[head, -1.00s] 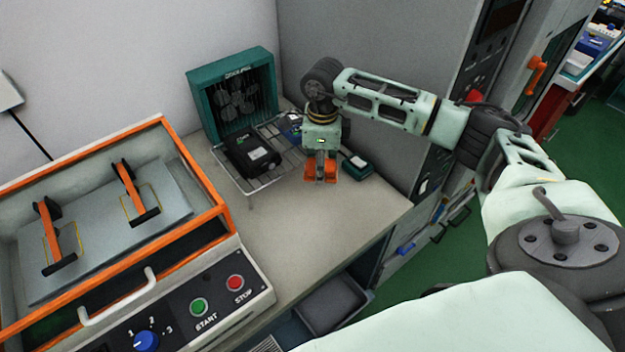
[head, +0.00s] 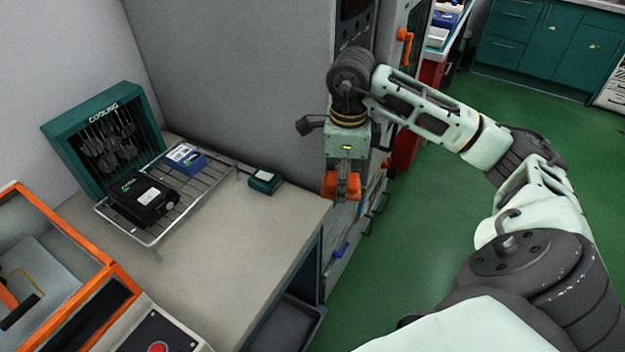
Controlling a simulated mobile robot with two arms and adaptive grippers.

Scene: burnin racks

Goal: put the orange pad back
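My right gripper (head: 342,187) hangs in front of the grey cabinet, just past the right edge of the bench. Orange parts show at its tips with a narrow grey strip between them. I cannot tell whether these are its own fingertips or a held pad, or whether the fingers are open. No separate orange pad can be made out on the bench or rack. My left gripper is not in view.
A wire rack (head: 205,190) before the teal cooling unit (head: 62,143) holds a black device (head: 143,198) and a blue box (head: 186,158). A small teal box (head: 264,181) sits on the bench (head: 225,245). An orange-framed machine (head: 75,300) stands lower left. Green floor is clear at right.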

